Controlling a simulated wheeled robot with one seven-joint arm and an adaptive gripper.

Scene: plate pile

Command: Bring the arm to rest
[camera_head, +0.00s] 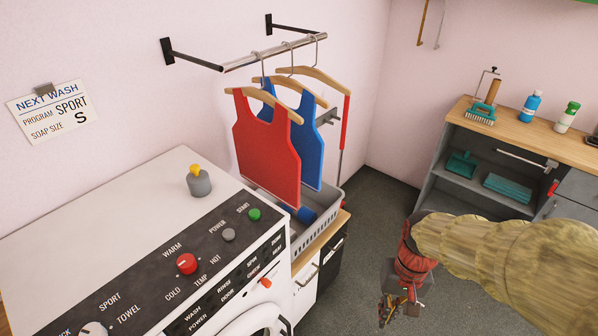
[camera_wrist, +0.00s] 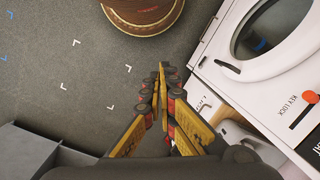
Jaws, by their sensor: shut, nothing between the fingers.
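My gripper (camera_head: 388,318) hangs at the lower right of the head view, at the end of my pale, covered arm. It is in the open space over the floor, to the right of the washing machine (camera_head: 105,215). In the wrist view my gripper (camera_wrist: 162,72) points over the grey floor, its yellow and red fingers together at the tips. Nothing is held between them. The washing machine also shows at the right of the wrist view (camera_wrist: 215,68), with its round door.
Red (camera_head: 266,150) and blue (camera_head: 312,140) tops hang on a wall rail above a grey basket (camera_head: 318,240). A wooden-topped shelf unit (camera_head: 455,125) with bottles and brushes stands at the right. A brown round object (camera_wrist: 140,18) is at the wrist view's top. Floor between is clear.

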